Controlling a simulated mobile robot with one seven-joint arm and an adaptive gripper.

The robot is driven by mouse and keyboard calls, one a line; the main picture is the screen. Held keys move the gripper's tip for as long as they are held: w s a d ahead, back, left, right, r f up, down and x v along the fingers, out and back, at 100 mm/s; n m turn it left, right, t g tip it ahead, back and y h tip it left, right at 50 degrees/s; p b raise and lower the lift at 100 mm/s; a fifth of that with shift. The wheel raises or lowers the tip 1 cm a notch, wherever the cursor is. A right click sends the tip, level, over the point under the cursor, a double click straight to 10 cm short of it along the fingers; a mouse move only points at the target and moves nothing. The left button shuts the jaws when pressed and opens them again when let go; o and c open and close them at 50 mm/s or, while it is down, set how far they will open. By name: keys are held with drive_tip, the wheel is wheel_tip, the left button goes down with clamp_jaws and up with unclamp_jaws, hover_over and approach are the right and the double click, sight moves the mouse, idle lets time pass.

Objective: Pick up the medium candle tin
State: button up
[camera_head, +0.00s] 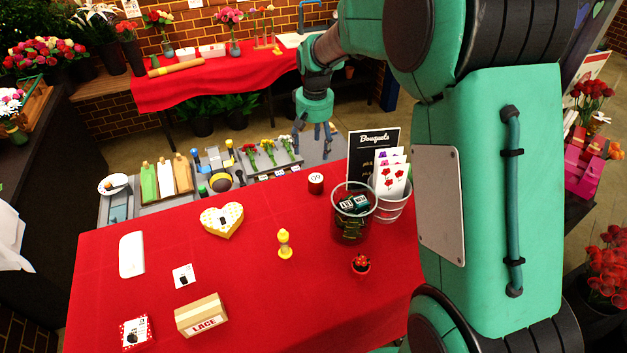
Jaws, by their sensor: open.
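A small round red tin (316,183) with a pale top and a white label stands upright near the back edge of the red-covered table (200,280). It looks like the candle tin; its size class cannot be told from this view. My gripper (315,148) hangs beyond the table's back edge, pointing down, above and behind the tin in the picture. Its dark fingers are open, and I see nothing between them. The gripper is apart from the tin.
A yellow figure (285,244), heart box (222,219) and lace box (201,315) stand nearer. The cloth just left of the tin is clear.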

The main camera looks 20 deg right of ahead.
drive_tip(key=g, duration=0.1)
hover_over(316, 178)
wheel_tip(316, 178, down, 11)
drive_tip(key=shift+w+r+p, duration=0.15)
drive_tip(key=shift+w+p, duration=0.05)
drive_tip(key=shift+p, duration=0.25)
drive_tip(key=shift+f, duration=4.25)
drive_tip(key=shift+b, duration=0.3)
drive_tip(key=shift+s+f, duration=0.15)
drive_tip(key=shift+f, duration=2.5)
drive_tip(key=shift+c, duration=0.3)
drive_tip(key=c, duration=1.3)
